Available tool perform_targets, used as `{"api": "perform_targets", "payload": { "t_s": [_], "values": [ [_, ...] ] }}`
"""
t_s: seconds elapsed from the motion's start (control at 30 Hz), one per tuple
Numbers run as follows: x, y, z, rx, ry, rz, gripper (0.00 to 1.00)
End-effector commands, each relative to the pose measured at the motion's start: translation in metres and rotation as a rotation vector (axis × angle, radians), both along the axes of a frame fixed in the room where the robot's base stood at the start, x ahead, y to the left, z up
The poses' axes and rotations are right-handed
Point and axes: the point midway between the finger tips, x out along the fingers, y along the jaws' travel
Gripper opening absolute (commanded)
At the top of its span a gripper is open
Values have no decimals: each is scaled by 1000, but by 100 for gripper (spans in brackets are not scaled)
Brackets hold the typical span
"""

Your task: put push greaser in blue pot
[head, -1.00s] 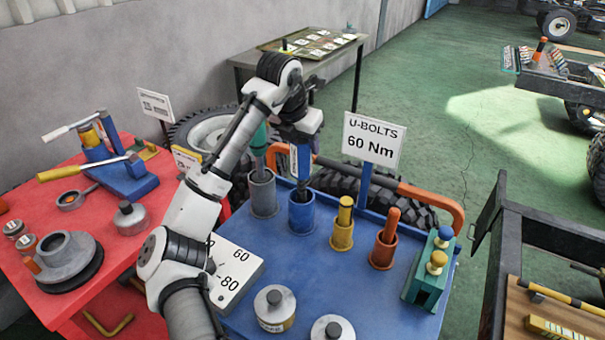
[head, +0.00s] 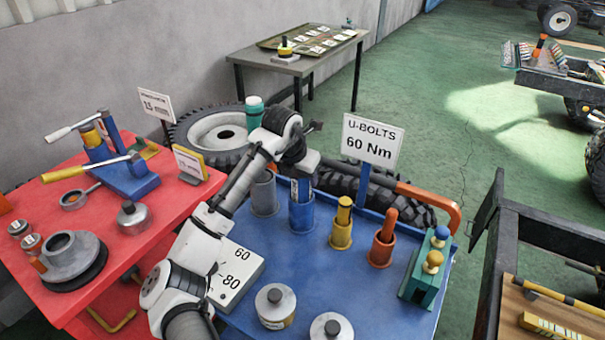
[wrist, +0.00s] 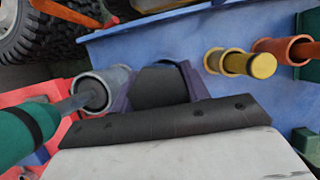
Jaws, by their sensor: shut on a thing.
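The push greaser (head: 304,188) is a slim blue tool with a pale label. It stands about upright with its lower part inside the blue pot (head: 302,217); the pot's wall hides its lower end. My gripper (head: 301,177) is just above the pot, shut on the greaser's top. In the wrist view my gripper (wrist: 160,82) has its two fingers on either side of a dark part, which seems to be the greaser's top (wrist: 159,90). The blue pot is mostly hidden there.
A grey pot (head: 264,197) with a green-handled tool (head: 254,108) stands close on the left. A yellow pot (head: 341,236) and an orange pot (head: 381,250), both filled, stand to the right. A U-bolts sign (head: 370,140) rises behind.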

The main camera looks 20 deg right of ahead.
Motion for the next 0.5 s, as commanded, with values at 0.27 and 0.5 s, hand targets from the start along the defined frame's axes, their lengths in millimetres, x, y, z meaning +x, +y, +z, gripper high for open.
{"api": "perform_targets", "payload": {
  "t_s": [0.27, 0.5],
  "values": [
    [0, 0, -2, 1, 1, 0, 67],
    [0, 0, -2, 1, 1, 0, 67]
  ]
}}
